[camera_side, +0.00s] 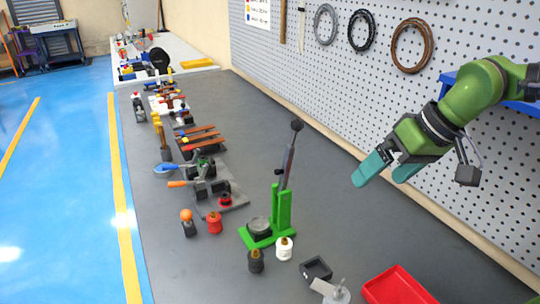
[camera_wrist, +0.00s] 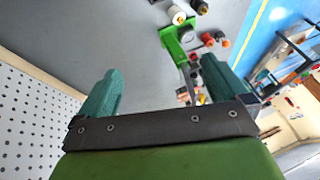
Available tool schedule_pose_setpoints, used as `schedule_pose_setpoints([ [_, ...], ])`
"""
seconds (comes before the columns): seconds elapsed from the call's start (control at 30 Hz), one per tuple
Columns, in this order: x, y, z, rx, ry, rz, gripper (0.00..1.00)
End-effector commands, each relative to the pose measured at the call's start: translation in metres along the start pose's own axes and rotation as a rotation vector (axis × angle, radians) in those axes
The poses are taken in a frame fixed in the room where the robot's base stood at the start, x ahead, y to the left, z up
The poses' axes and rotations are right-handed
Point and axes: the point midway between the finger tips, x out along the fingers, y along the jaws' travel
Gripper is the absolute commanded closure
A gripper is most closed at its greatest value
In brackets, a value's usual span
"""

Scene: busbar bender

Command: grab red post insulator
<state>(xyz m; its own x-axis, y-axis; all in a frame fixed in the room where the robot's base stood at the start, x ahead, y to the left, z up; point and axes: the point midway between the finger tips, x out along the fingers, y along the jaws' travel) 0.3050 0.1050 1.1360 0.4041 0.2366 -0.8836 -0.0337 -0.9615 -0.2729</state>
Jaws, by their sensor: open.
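The red post insulator (camera_side: 214,223) stands upright on the dark bench, left of the green lever press (camera_side: 270,225). In the wrist view it seems to be the small red shape (camera_wrist: 207,40) beside the green press (camera_wrist: 172,42). My gripper (camera_side: 379,177) is open and empty, with teal fingers. It is high above the bench at the right, near the pegboard, well apart from the red insulator. In the wrist view the two fingers (camera_wrist: 160,85) are spread with nothing between them.
A white insulator (camera_side: 284,249) and a black one (camera_side: 256,261) stand before the press. An orange-topped piece (camera_side: 187,222) stands left of the red insulator. A bender on a grey plate (camera_side: 236,199) lies behind. A red tray (camera_side: 398,287) and black box (camera_side: 316,269) are at front right.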

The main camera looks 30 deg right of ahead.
Motion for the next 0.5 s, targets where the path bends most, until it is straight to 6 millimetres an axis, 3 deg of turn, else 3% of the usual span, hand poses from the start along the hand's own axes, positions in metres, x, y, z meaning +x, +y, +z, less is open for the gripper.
schedule_pose_setpoints([
  [0.03, -0.007, 0.018, 0.016, 0.042, 0.032, -0.003, 0.0],
  [0.2, -0.017, 0.056, 0.054, 0.153, 0.121, -0.001, 0.0],
  [0.33, -0.027, 0.07, 0.062, 0.201, 0.179, 0.009, 0.0],
  [0.5, -0.035, 0.075, 0.057, 0.224, 0.216, 0.017, 0.26],
])
